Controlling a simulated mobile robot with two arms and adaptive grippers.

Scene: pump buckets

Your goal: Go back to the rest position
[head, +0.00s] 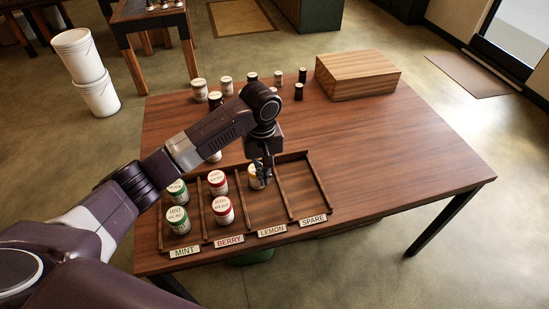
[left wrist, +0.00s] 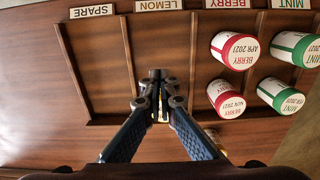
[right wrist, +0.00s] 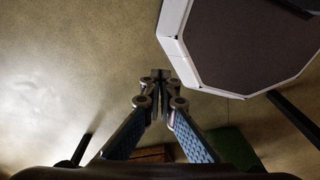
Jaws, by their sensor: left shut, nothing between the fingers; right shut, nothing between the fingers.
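My left arm reaches over the table from the left. Its gripper (head: 262,181) is shut and empty over the far part of the LEMON lane, right at a pale tub (head: 254,184) that it partly covers; I cannot tell whether they touch. In the left wrist view the closed fingertips (left wrist: 158,78) have nothing between them, and the near part of the LEMON lane is bare. My right gripper is out of the head view. In the right wrist view its fingertips (right wrist: 160,77) are shut and empty, with floor behind them.
The wooden rack (head: 293,195) has MINT, BERRY, LEMON and SPARE lanes. Two green-lidded tubs stand in MINT, two red-lidded tubs (head: 223,210) in BERRY; SPARE is empty. More tubs, small dark jars and a wooden box (head: 357,76) stand at the back. The table's right side is clear.

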